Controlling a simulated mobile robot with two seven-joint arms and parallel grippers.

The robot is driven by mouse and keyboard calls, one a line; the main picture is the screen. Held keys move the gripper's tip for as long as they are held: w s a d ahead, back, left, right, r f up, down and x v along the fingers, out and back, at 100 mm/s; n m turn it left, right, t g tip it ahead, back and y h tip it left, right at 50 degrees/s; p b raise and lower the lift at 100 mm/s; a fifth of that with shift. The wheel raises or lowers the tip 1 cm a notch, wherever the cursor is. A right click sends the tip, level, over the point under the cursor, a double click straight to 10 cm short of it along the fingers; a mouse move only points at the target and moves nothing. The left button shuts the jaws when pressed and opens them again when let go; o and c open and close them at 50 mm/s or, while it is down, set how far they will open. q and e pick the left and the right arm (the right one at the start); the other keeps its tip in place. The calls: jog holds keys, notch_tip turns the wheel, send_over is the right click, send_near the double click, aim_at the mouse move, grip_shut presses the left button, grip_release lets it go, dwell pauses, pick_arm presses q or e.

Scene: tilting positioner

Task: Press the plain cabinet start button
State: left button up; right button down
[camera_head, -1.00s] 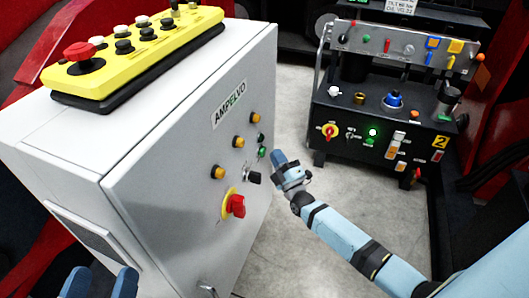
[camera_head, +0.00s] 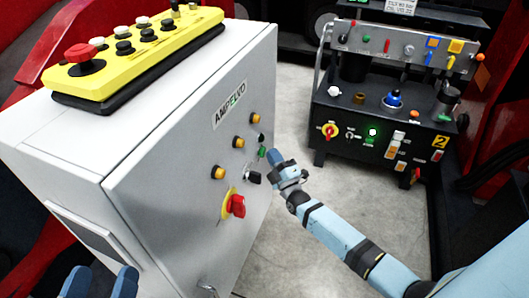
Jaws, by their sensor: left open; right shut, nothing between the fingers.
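The plain cabinet (camera_head: 150,215) is a light grey box marked AMPELVO, with its controls on the front door. A small green button (camera_head: 262,152) sits near the door's right edge, below a black button (camera_head: 261,137). My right gripper (camera_head: 274,156) is shut and empty, its tip just right of the green button. I cannot tell whether the tip touches the button. My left gripper (camera_head: 100,283) is open, with two blue fingertips showing at the bottom left, well away from the buttons.
The door also carries several orange buttons (camera_head: 218,172), a black selector (camera_head: 253,177) and a red rotary switch (camera_head: 236,206) on a yellow plate. A yellow control box (camera_head: 125,65) lies on top of the cabinet. A dark console (camera_head: 345,112) stands behind, across clear floor.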

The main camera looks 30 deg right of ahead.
jog(key=shift+w+a, duration=0.15)
jog(key=shift+w, duration=0.05)
dwell(0.3)
jog(key=shift+s, duration=0.1)
jog(key=shift+s+d+p, duration=0.55)
dwell(0.4)
jog(key=s+d+p, duration=0.2)
jog(key=s+d, duration=0.1)
jog(key=shift+s+d, duration=0.15)
jog(key=shift+s, duration=0.25)
dwell(0.7)
